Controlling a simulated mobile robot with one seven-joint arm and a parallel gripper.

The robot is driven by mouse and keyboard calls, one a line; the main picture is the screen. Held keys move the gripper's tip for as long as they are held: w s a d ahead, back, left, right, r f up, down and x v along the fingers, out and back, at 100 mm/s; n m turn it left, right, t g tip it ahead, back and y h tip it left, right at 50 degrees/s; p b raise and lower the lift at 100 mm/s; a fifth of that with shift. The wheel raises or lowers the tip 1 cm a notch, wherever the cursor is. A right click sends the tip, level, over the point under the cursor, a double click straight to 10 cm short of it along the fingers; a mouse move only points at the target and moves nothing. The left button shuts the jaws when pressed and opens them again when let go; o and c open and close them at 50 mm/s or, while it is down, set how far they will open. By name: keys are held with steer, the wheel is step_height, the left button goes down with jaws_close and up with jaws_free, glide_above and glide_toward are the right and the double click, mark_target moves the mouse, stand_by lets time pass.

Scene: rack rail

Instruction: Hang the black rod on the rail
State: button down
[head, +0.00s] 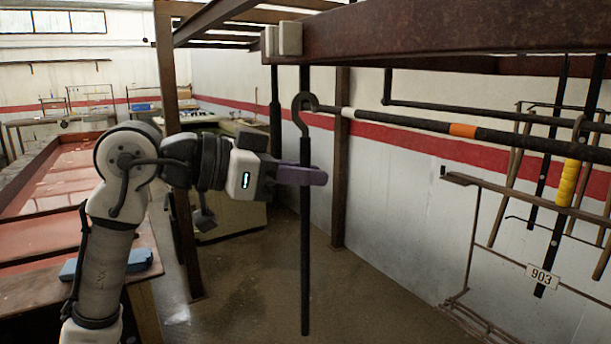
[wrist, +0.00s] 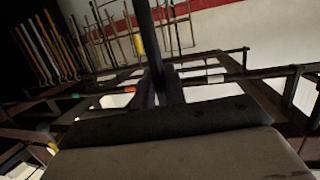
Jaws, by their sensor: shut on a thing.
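The black rod (head: 305,255) hangs upright in the head view, with a curved hook at its top. My gripper (head: 306,175) has purple fingers shut around the rod below the hook. In the wrist view the rod (wrist: 148,38) rises from between my fingers (wrist: 158,92). The rail (head: 410,124) is a dark horizontal bar with a white band and an orange band, running right from beside the hook. The hook overlaps the rail's left end in the picture. I cannot tell whether it is around the rail, touching it or apart from it.
A rusty overhead beam (head: 440,32) runs above the rail. A rod with a yellow grip (head: 567,183) hangs at the right, near a tag marked 903 (head: 542,275). A brown post (head: 340,160) stands behind my rod. The floor (head: 345,300) below is clear.

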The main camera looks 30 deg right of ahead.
steer(key=s+r+b+x, duration=0.1)
steer(key=b+x, duration=0.1)
steer(key=x, duration=1.3)
steer(key=shift+d, duration=0.15)
stand_by(1.0)
steer(key=shift+f, duration=0.1)
stand_by(0.6)
steer(key=c, duration=1.4)
jaws_free()
steer(key=shift+o, duration=0.2)
steer(key=b+v, duration=0.2)
steer(key=v, duration=1.1)
steer(key=shift+w+a, duration=0.15)
steer(key=shift+a, duration=0.2)
